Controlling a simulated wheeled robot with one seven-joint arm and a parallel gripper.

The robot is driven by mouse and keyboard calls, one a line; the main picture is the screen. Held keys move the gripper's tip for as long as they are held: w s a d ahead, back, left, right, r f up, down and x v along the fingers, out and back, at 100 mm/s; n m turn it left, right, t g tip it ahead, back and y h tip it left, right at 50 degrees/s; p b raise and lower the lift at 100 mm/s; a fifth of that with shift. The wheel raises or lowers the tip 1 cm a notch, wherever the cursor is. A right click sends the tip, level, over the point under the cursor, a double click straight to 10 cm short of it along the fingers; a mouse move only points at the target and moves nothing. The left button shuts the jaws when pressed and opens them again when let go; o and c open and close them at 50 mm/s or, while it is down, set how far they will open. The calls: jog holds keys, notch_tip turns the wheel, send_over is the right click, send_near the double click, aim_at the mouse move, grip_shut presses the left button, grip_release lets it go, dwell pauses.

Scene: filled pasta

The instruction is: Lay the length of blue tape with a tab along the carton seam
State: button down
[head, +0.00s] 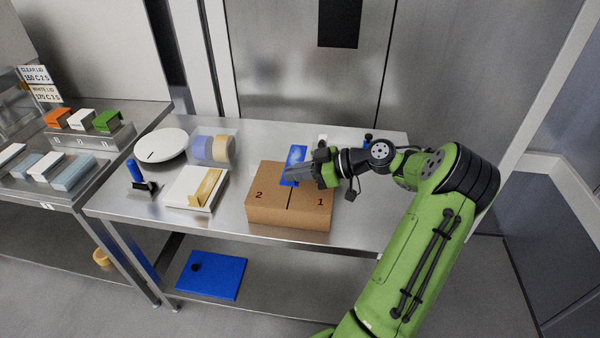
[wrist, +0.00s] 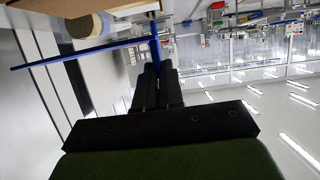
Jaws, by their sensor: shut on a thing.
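The brown carton (head: 262,215) stands on the steel table, with a dark seam line on its top between flaps marked 2 and 1. My gripper (head: 290,172) is over the carton's far part, shut on the blue tape (head: 296,154). In the wrist view the tape (wrist: 80,53) shows edge-on as a thin straight strip, and its tab (wrist: 155,48) is between my fingertips (wrist: 156,66). The tape appears above the carton; whether it touches the carton is hidden. The gripper covers the seam's far end. A brown carton part (wrist: 30,3) shows at the wrist view's top left.
Left of the carton are a white block with a tan piece (head: 205,187), tape rolls (head: 212,149), a round white plate (head: 162,146) and a blue-handled tool (head: 138,174). A blue board (head: 212,277) lies on the lower shelf. The table's front strip is clear.

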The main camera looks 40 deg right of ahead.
aim_at(294, 185)
jog(key=shift+w+a+f, duration=0.1)
jog(key=shift+w+a, duration=0.1)
jog(key=shift+w, duration=0.15)
jog(key=shift+s+d+f+b, duration=0.1)
jog(key=shift+s+f+b, duration=0.05)
jog(key=shift+f+b, duration=0.35)
notch_tip(294, 185, down, 4)
jog(key=b, duration=0.3)
jog(key=shift+r, duration=0.2)
jog(key=shift+f+b, duration=0.3)
jog(key=shift+b, duration=0.2)
jog(key=shift+f+b, duration=0.5)
jog(key=shift+f, duration=0.05)
jog(key=shift+f, duration=0.2)
jog(key=c, duration=1.2)
grip_release()
